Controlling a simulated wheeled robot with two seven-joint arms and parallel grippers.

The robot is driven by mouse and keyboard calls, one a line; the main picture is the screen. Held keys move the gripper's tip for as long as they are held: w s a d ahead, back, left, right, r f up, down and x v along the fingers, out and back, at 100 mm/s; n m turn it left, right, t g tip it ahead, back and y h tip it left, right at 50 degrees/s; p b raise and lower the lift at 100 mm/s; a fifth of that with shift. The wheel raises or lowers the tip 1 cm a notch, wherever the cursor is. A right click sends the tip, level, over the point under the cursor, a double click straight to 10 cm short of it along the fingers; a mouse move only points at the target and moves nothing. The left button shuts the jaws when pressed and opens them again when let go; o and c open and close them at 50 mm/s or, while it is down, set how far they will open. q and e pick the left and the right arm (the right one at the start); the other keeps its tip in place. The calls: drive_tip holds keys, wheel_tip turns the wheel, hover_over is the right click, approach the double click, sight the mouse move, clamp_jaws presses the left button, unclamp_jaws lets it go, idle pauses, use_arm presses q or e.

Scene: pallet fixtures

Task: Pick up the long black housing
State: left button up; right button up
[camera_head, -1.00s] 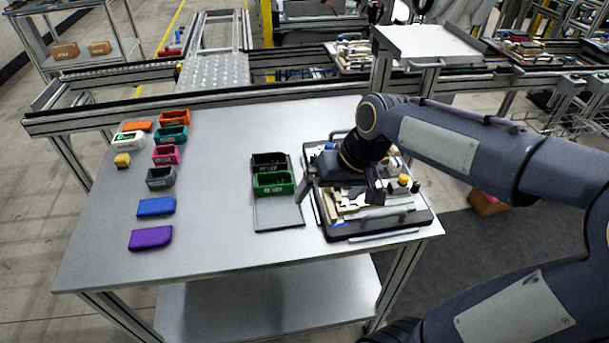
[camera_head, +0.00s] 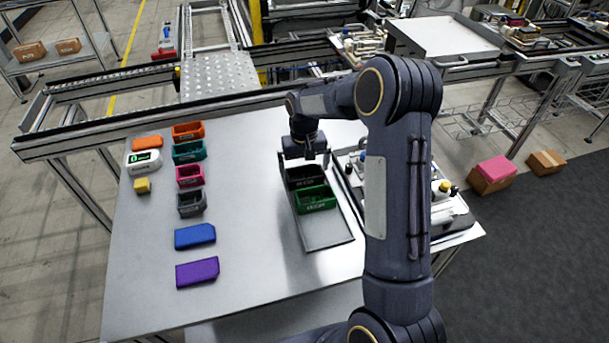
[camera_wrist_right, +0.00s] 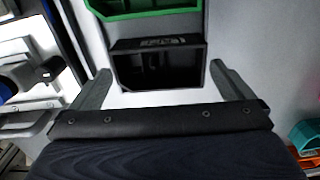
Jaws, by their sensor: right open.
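The black housing (camera_head: 304,177) is an open box on a grey tray, directly behind a green housing (camera_head: 316,200). In the right wrist view the black housing (camera_wrist_right: 158,68) lies between the two spread fingers, with its hollow facing the camera. My right gripper (camera_head: 304,162) is over the back of the black housing, and its open fingers also show in the wrist view (camera_wrist_right: 160,70). The fingers appear apart from the housing's sides, with a gap at each side. The fingertip height is hard to judge. My left gripper is out of view.
The tray (camera_head: 330,231) is bare in front of the green housing. A fixture pallet with parts (camera_head: 455,212) stands to the right, partly behind my right arm. Several coloured housings, a purple block (camera_head: 197,272) and a blue block (camera_head: 195,236) are at left. The table between is clear.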

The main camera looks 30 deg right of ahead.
sight(305, 176)
drive_tip(key=shift+f, duration=1.25)
drive_tip(key=c, duration=0.8)
drive_tip(key=shift+o, duration=0.2)
drive_tip(key=shift+r, duration=0.15)
